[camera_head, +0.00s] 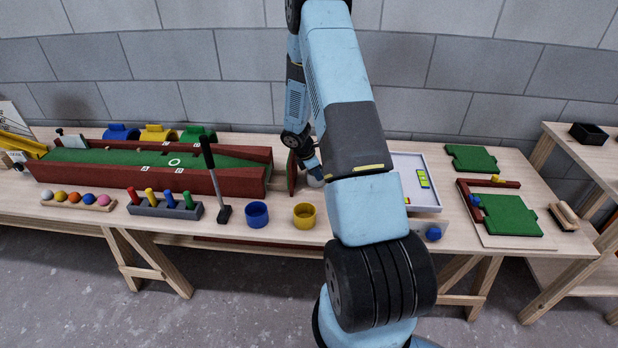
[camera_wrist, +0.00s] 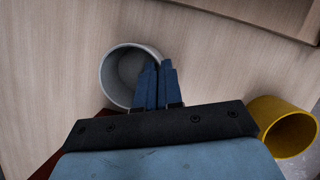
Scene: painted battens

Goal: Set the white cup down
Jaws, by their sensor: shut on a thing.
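The white cup (camera_wrist: 122,62) is at the left of centre in the wrist view, with its open mouth towards the camera. My gripper (camera_wrist: 158,66) is shut on the right side of its rim, and the blue fingers hide part of that wall. In the head view only a small part of the white cup (camera_head: 314,181) shows beside my arm, low over the wooden table (camera_head: 262,238). I cannot tell whether its base touches the table.
A yellow cup (camera_head: 304,216) and a blue cup (camera_head: 256,214) stand in front; the yellow cup also shows in the wrist view (camera_wrist: 284,127). A red-walled green lane (camera_head: 150,172) is to the left. A white tray (camera_head: 410,180) is to the right, partly behind my arm.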

